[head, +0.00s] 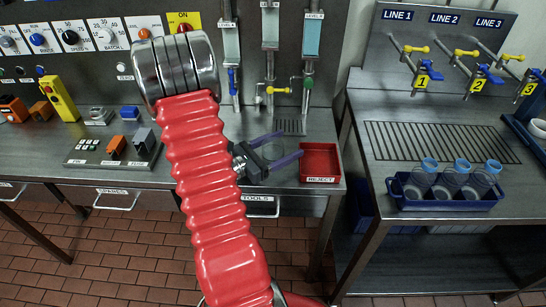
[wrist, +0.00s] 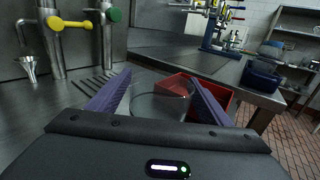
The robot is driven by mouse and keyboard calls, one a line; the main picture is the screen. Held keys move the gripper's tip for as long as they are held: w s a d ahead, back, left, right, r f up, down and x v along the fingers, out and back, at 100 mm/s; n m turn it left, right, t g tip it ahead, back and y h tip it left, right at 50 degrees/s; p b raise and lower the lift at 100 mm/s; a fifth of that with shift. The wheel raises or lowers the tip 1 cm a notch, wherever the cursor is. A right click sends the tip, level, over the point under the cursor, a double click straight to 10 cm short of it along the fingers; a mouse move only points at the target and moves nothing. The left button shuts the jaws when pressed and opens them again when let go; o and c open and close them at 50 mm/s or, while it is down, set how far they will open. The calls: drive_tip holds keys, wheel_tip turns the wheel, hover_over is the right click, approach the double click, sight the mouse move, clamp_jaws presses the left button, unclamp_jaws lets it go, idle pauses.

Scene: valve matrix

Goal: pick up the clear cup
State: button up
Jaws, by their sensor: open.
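The clear cup (wrist: 160,104) is see-through and stands on the steel bench in the wrist view, with its round rim showing. It is between the two purple fingers of my gripper (wrist: 160,78), with the red bin behind it. In the head view my gripper (head: 291,144) is low over the bench, left of the red bin, with its fingers spread. The cup is hard to make out in the head view. The fingers are apart, and I cannot tell whether either touches the cup.
The red REJECT bin (head: 320,160) is close to the right finger. Pipes with a yellow-handled valve (head: 279,90) and a green knob rise behind. A blue crate (head: 447,197) with several clear, blue-topped containers stands on the right bench. A gap separates the benches.

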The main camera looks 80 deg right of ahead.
drive_tip(key=shift+s+d, duration=0.2)
drive_tip(key=shift+d, duration=0.05)
drive_tip(key=shift+c, duration=0.2)
drive_tip(key=c, duration=1.1)
